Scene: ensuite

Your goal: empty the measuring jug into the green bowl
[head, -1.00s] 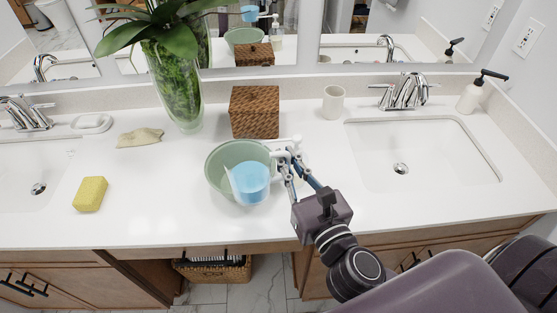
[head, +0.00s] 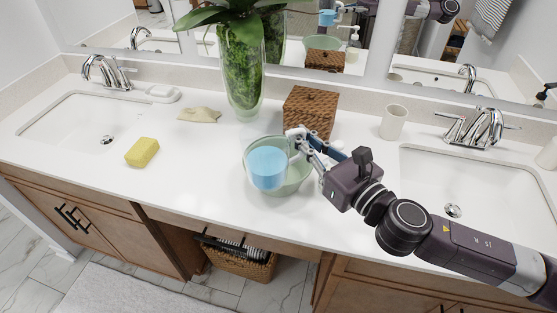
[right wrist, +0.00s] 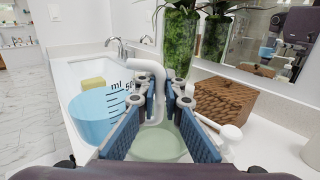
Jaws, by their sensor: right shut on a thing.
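The measuring jug (head: 267,168), clear with blue contents or tint, is over the left part of the green bowl (head: 294,187). In the right wrist view the jug (right wrist: 97,118) shows dark "ml" marks and leans slightly. My right gripper (head: 296,142) is shut on the jug's white handle (right wrist: 158,85), which stands between the blue finger pads. The pale green bowl (right wrist: 158,142) shows beyond and below the fingers. The jug and arm hide part of the bowl, and I cannot tell what lies in it. My left gripper is not in view.
A woven box (head: 310,110) stands close behind the bowl, with a plant vase (head: 243,75) to its left. A white cup (head: 394,122) and right sink (head: 460,180) lie to the right. The counter between sponge and bowl is clear.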

